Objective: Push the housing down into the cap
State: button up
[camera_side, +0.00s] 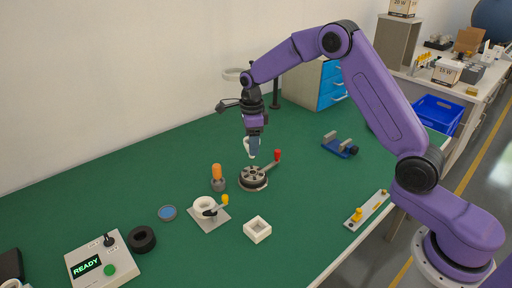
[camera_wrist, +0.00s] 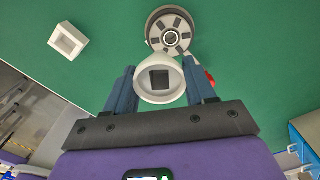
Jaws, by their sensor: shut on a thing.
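My gripper (camera_side: 253,145) is shut on a white, cup-like round piece, which I take to be the housing (camera_side: 249,150). In the wrist view the housing (camera_wrist: 145,92) sits between the two blue fingers, with a dark square opening facing the camera. Below it on the table is a round dark fixture (camera_side: 246,185) with a slotted grey face and a red-tipped lever. In the wrist view this fixture (camera_wrist: 154,38) lies just beyond the housing, and the two look apart. I cannot make out a separate cap in it.
A white ring on a grey plate (camera_side: 218,220) with a yellow-tipped lever, an orange-topped piece (camera_side: 217,173) and a white square box (camera_side: 258,230) stand near the fixture. A blue clamp (camera_side: 340,148) is at right. A control box (camera_side: 98,262) reads READY. Green table is free between.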

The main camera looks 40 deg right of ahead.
jog(key=shift+w+d+f, duration=0.65)
jog(key=shift+w+d, duration=0.05)
jog(key=shift+d, duration=0.05)
jog(key=shift+f, duration=2.9)
jog(key=shift+f, duration=1.5)
jog(key=o, duration=1.1)
jog(key=shift+r, duration=0.1)
notch_tip(320, 180, up, 17)
jog(key=shift+r, duration=0.15)
